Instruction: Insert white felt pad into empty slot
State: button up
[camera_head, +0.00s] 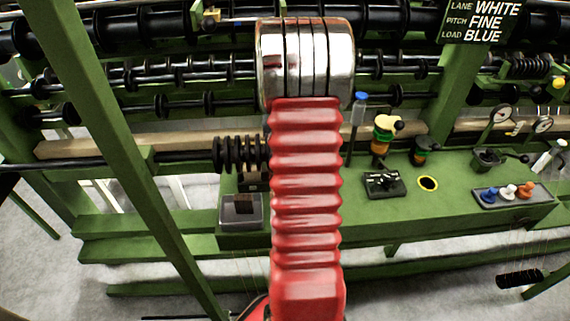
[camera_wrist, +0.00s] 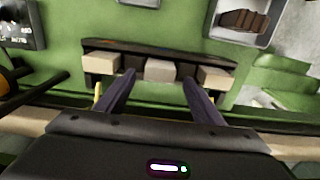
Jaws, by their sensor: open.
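In the wrist view, a dark rack (camera_wrist: 205,58) lies on the green surface with three pale blocks in a row. The middle block (camera_wrist: 161,70) is greyish white and may be the white felt pad. The left block (camera_wrist: 100,64) and right block (camera_wrist: 216,77) look beige. My gripper (camera_wrist: 159,79) is open, its two dark fingers on either side of the middle block, tips near its level. I cannot tell whether they touch it. In the head view my red arm hides the gripper and rack.
A sign (camera_head: 482,22) reads lane white, pitch fine, load blue. The green bench (camera_head: 440,205) holds a switch box (camera_head: 384,184), a clear tray (camera_head: 241,210) and a grey strip (camera_head: 512,198) with blue, white and orange pieces. A green post (camera_head: 125,150) slants at left.

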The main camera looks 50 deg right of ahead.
notch_tip(320, 180, up, 7)
dwell(0.3)
jog(key=shift+s, duration=0.1)
dwell(0.9)
